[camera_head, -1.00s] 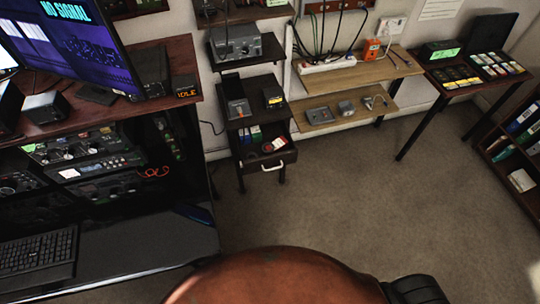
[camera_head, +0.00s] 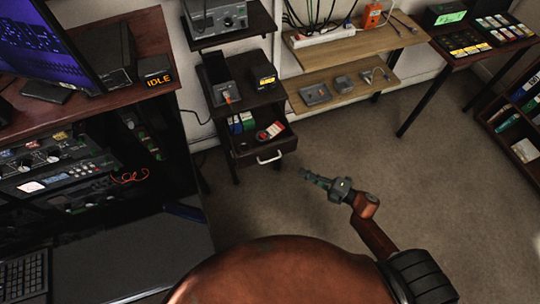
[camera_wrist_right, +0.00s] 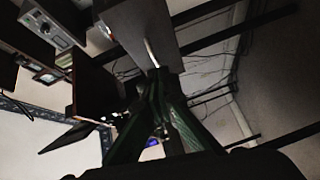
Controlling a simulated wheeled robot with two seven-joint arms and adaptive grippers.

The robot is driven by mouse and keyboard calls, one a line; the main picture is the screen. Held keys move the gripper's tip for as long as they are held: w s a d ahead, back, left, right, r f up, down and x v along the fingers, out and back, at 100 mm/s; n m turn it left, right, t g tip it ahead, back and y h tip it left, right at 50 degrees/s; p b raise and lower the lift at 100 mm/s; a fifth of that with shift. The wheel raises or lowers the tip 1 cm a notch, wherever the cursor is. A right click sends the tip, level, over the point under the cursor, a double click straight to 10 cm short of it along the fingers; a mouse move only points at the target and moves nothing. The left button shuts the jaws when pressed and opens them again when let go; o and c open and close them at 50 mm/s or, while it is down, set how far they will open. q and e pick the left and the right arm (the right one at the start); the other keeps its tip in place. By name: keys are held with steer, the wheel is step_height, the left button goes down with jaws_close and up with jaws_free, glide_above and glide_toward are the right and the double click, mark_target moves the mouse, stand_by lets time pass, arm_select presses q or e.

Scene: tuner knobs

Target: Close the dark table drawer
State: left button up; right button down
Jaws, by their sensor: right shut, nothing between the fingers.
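The dark table drawer (camera_head: 243,160) stands pulled out from the small dark table (camera_head: 230,100), with a pale handle (camera_head: 269,157) on its front. A red and white item shows inside it. My right gripper (camera_head: 306,173) is shut and empty, a little right of and in front of the drawer, apart from it in the head view. In the right wrist view the gripper tips (camera_wrist_right: 157,76) point towards the handle (camera_wrist_right: 152,53) and the drawer front; whether they touch I cannot tell. My left gripper is not in view.
A wooden shelf (camera_head: 340,85) with small devices is right of the drawer. A desk with rack gear (camera_head: 60,170) and a keyboard (camera_head: 25,280) is at left. Another dark table (camera_head: 450,55) stands far right. Carpet (camera_head: 290,215) in front of the drawer is clear.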

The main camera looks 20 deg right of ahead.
mark_target(273, 159)
steer(key=w+a+r+n, duration=0.1)
steer(key=w+a, duration=0.2)
steer(key=w+a+r+n+y+b, duration=0.1)
steer(key=w+a, duration=0.1)
steer(key=a, duration=0.2)
steer(key=w+a+r+n+g+y+b, duration=0.1)
steer(key=w+a, duration=0.2)
steer(key=shift+w+a+r, duration=0.15)
steer(key=shift+w, duration=0.15)
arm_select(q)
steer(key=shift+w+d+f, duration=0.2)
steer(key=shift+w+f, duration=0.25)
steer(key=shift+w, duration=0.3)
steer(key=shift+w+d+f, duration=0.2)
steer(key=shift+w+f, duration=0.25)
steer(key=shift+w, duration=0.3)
arm_select(e)
steer(key=shift+w+r, duration=0.1)
steer(key=shift+w, duration=0.55)
